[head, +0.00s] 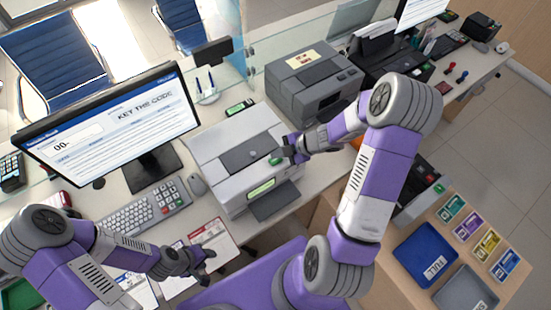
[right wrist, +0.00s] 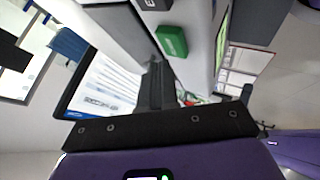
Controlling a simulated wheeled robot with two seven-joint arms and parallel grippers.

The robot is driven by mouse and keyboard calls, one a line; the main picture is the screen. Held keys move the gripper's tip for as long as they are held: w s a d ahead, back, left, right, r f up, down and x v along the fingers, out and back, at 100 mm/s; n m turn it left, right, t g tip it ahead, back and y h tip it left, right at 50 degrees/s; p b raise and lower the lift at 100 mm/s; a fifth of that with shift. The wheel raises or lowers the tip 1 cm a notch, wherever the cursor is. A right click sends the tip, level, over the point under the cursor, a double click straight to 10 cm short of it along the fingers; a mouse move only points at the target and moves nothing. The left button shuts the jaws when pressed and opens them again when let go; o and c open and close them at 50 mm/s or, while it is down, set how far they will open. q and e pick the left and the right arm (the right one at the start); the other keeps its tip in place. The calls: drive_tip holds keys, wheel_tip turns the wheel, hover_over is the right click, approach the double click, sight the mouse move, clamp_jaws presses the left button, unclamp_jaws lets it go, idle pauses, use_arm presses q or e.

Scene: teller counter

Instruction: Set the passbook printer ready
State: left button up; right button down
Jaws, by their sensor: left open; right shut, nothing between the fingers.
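The passbook printer (head: 225,150) is a light grey box on the counter, with a grey panel on top and a lit green display (head: 261,189) on its front. A dark grey flap (head: 274,206) sticks out below the display. A green button (head: 275,161) is on its top right; it also shows in the right wrist view (right wrist: 171,40). My right gripper (head: 287,150) is shut and empty, close beside the green button; I cannot tell whether it touches. My left gripper (head: 209,262) is open over the counter's front, by an open white booklet (head: 216,240) with a red edge.
A monitor (head: 112,120) reading "KEY THE CODE", a keyboard (head: 128,216) and a keypad (head: 170,197) stand left of the printer. A darker grey printer (head: 312,80) stands behind right.

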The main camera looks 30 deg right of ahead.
sight(278, 160)
drive_tip(key=shift+f, duration=0.15)
use_arm(q)
drive_tip(key=shift+f, duration=0.2)
use_arm(e)
drive_tip(key=shift+f, duration=0.3)
use_arm(q)
drive_tip(key=shift+f+b, duration=0.3)
drive_tip(key=shift+b, duration=0.2)
use_arm(e)
drive_tip(key=shift+f, duration=0.45)
idle(0.3)
use_arm(q)
drive_tip(key=shift+r+p, duration=1)
use_arm(e)
drive_tip(key=shift+r, duration=0.9)
wheel_tip(278, 160, up, 5)
drive_tip(key=p, duration=0.5)
drive_tip(key=shift+r, duration=0.1)
use_arm(q)
wheel_tip(278, 160, up, 5)
drive_tip(key=shift+r, duration=0.1)
